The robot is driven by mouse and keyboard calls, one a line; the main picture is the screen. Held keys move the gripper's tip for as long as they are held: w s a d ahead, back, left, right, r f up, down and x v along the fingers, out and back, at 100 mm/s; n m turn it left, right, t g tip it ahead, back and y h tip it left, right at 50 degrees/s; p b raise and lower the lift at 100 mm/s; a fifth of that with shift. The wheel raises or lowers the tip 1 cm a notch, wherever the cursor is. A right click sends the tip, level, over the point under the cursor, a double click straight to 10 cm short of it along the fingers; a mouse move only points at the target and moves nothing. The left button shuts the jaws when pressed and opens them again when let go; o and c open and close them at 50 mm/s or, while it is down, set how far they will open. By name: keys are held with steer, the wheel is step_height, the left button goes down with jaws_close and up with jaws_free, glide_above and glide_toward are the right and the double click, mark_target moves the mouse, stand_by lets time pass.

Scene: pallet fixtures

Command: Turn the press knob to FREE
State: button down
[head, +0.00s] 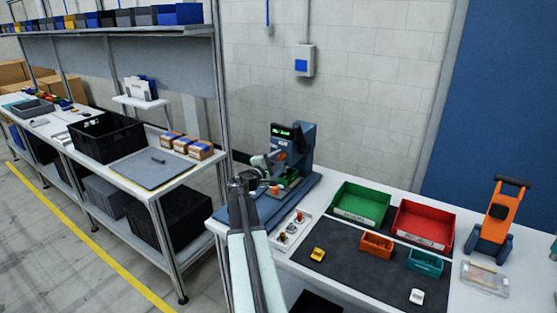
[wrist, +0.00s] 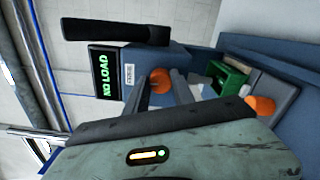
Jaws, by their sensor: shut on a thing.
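The press (head: 306,143) is a blue machine at the left end of the near bench. Its display glows green and reads "NO LOAD" in the wrist view (wrist: 104,75). The orange press knob (wrist: 160,80) sits below the display, between the two dark fingers of my gripper (wrist: 159,90). My gripper is shut on this knob; in the head view it is at the front of the press (head: 272,159). A second orange knob (wrist: 262,107) sits lower on the press, beside a green part (wrist: 228,78). No FREE mark can be read on the knob.
A green bin (head: 345,204) and a red bin (head: 424,222) stand to the right. Small orange and teal crates sit on the dark mat (head: 345,262). A shelf post (head: 221,100) rises to the left.

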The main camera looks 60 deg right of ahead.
steer(key=shift+f+m, duration=0.1)
steer(key=shift+m, duration=0.5)
steer(key=c, duration=1.1)
jaws_free()
steer(key=shift+o, duration=0.2)
steer(key=shift+a, duration=0.1)
steer(key=a, duration=0.7)
steer(key=shift+a, duration=0.35)
